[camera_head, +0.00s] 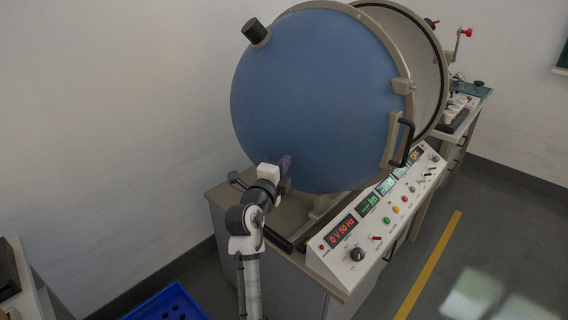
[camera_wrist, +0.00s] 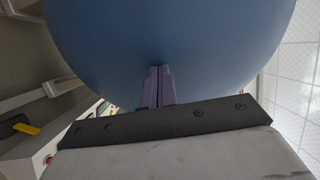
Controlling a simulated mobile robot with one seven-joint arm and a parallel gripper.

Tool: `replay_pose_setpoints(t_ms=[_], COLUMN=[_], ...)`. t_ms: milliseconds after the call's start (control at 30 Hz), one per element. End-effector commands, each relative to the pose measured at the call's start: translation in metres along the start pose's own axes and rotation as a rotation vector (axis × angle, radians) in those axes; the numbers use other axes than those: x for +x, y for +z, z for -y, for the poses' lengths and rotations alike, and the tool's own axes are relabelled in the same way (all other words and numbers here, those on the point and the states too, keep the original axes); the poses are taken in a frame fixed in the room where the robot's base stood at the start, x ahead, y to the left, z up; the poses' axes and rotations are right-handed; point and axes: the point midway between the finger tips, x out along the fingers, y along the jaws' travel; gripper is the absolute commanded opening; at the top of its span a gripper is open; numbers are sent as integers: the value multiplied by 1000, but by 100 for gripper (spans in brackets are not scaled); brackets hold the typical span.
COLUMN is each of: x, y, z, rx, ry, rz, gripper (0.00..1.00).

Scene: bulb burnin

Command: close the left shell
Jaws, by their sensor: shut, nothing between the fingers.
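The left shell (camera_head: 310,100) is a large blue dome with a beige rim, a black handle at its right edge and a black cylinder on top. It stands close to the other shell (camera_head: 425,60), with a gap between their rims at the upper right. My gripper (camera_head: 285,163) is at the lower left of the blue dome. In the wrist view my gripper (camera_wrist: 158,72) is shut with its purple fingers together and empty. The fingertips are at or very near the blue surface (camera_wrist: 165,30); I cannot tell whether they touch.
A control panel (camera_head: 385,205) with lit displays, buttons and knobs runs along the front of the bench. A blue crate (camera_head: 165,303) lies on the floor at the lower left. Another bench (camera_head: 470,105) stands behind at the right. The floor right of the yellow line (camera_head: 430,262) is clear.

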Motion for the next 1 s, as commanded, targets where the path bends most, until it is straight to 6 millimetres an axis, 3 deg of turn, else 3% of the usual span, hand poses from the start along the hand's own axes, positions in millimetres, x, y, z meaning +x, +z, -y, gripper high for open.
replay_pose_setpoints(t_ms=[267, 700, 1000], x=[23, 122, 155], y=[-9, -44, -55], z=[-5, -11, -10], rx=[2, 3, 2], ry=[-2, 0, 0], rz=[-4, -3, 0], gripper=[0, 0, 0])
